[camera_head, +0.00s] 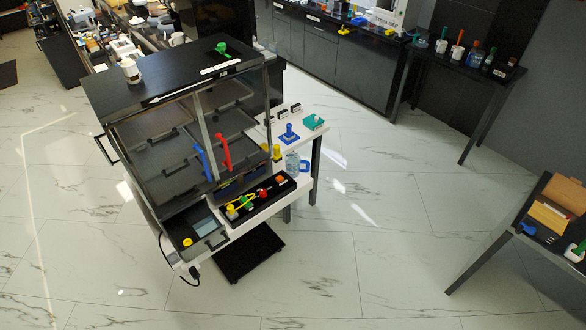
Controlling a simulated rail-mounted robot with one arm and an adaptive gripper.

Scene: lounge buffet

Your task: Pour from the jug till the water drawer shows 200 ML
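A clear, bluish jug-like vessel (296,163) stands at the right end of the white ledge, beside the black cabinet (189,140). A white jug or jar (131,73) stands on the cabinet's top at the left. At the cabinet's lower front is a dark unit with a grey-blue display (204,226) and a yellow knob. Its reading is too small to make out, and I cannot tell for sure which part is the water drawer. My gripper is not in view.
A black tray (239,214) with coloured items lies on the front ledge. Red and blue handles stand out from the cabinet's glass front. A black platform (248,252) is on the floor below. Side tables stand at the right; the marble floor (330,260) between is clear.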

